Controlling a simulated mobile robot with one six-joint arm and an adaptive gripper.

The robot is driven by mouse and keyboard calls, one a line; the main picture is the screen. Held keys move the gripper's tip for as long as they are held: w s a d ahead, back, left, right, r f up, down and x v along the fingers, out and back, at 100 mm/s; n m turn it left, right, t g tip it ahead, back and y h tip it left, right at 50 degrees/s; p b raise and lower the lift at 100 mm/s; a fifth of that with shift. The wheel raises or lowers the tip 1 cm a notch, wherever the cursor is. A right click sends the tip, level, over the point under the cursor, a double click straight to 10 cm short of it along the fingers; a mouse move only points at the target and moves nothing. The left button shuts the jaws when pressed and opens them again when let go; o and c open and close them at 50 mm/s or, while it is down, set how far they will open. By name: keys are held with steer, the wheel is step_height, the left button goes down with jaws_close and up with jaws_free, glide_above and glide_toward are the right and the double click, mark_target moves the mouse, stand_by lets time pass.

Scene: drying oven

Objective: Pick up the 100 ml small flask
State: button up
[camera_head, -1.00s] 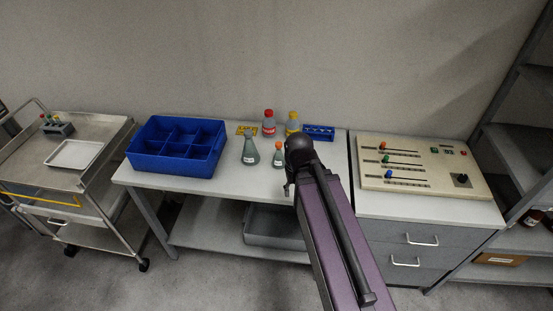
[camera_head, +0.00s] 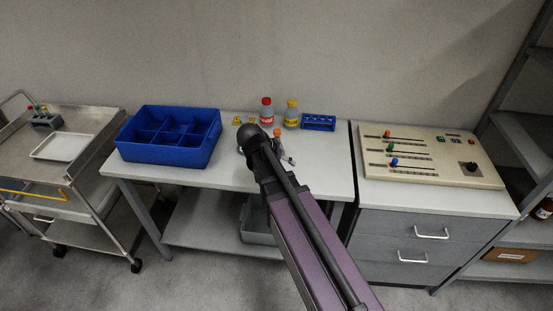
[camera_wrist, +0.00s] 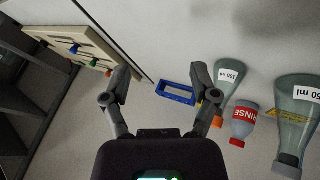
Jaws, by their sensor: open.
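The 100 ml small flask (camera_wrist: 230,76) is grey-green glass with a white label. It appears upside down in the wrist view, right beside my gripper's right finger. Its orange stopper (camera_head: 277,132) shows in the head view, while my arm hides most of its body. My gripper (camera_wrist: 160,82) is open, and nothing is between its fingers. The flask lies just outside the gap, to the right; I cannot tell whether the finger touches it. In the head view my arm covers most of the gripper.
A larger flask (camera_wrist: 299,105) and a red-capped rinse bottle (camera_wrist: 243,122) are close by at the right in the wrist view. A yellow-capped bottle (camera_head: 291,115), blue rack (camera_head: 318,122), blue divided bin (camera_head: 168,157) and control panel (camera_head: 430,158) stand around.

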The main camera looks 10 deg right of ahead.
steer(key=w+a+m+t+h+b, duration=0.4)
steer(key=w+a+m+h+b, duration=0.2)
steer(key=w+a+b, duration=0.2)
steer(key=w+a, duration=0.2)
steer(key=w, duration=0.1)
steer(key=shift+w+a+f+t, duration=0.2)
steer(key=shift+w+a+t, duration=0.1)
steer(key=shift+a+t, duration=0.1)
steer(key=shift+d+f+b, duration=0.1)
steer(key=shift+b, duration=0.25)
steer(key=b+x, duration=0.2)
steer(key=x, duration=0.5)
steer(key=shift+d, duration=0.1)
steer(key=shift+w+d+f, duration=0.15)
steer(key=shift+w+d, duration=0.2)
steer(key=shift+d, duration=0.15)
steer(key=shift+s+b+x, duration=0.2)
steer(key=shift+b+x, duration=0.7)
steer(key=shift+x, duration=1.75)
